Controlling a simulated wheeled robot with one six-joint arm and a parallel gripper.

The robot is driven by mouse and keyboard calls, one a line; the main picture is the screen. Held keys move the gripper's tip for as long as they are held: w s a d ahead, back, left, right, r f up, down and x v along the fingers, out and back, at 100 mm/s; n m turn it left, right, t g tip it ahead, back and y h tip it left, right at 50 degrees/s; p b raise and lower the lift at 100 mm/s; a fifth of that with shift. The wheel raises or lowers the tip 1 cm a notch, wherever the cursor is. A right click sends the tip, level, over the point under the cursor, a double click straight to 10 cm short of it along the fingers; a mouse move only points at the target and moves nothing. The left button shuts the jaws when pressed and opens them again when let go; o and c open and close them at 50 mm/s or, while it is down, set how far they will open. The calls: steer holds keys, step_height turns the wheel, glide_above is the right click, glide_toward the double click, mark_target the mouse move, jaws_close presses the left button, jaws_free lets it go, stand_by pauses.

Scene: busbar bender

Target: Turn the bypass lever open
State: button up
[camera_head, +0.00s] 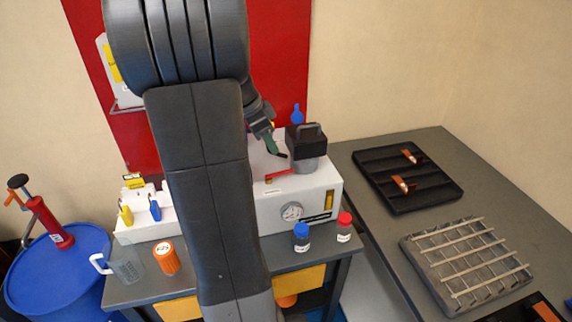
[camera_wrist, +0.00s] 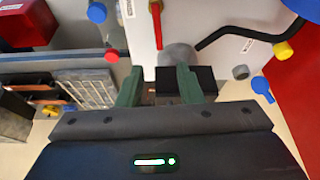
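A red lever (camera_head: 278,175) lies along the top of the white bender housing (camera_head: 325,186), just in front of the black-topped bending head (camera_head: 306,147). I take it to be the bypass lever; its label is too small to read. In the wrist view the red lever (camera_wrist: 157,22) points toward my gripper, beyond the fingertips. My gripper (camera_head: 275,147) is above the housing, left of the bending head. In the wrist view its two green fingers (camera_wrist: 158,86) stand apart, with the dark block of the head (camera_wrist: 200,80) behind the finger on the right. I see nothing held.
Blue-capped (camera_head: 302,236) and red-capped (camera_head: 344,226) bottles stand in front of the housing. A black tray (camera_head: 440,190) and grey rack (camera_head: 415,260) occupy the table at right.

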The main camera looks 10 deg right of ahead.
mark_target(287, 170)
steer(key=p+x, duration=0.1)
steer(key=x, duration=0.8)
steer(key=shift+d+f, duration=0.2)
steer(key=shift+f, duration=0.15)
steer(key=shift+s, duration=0.1)
steer(key=shift+c, duration=0.2)
jaws_close()
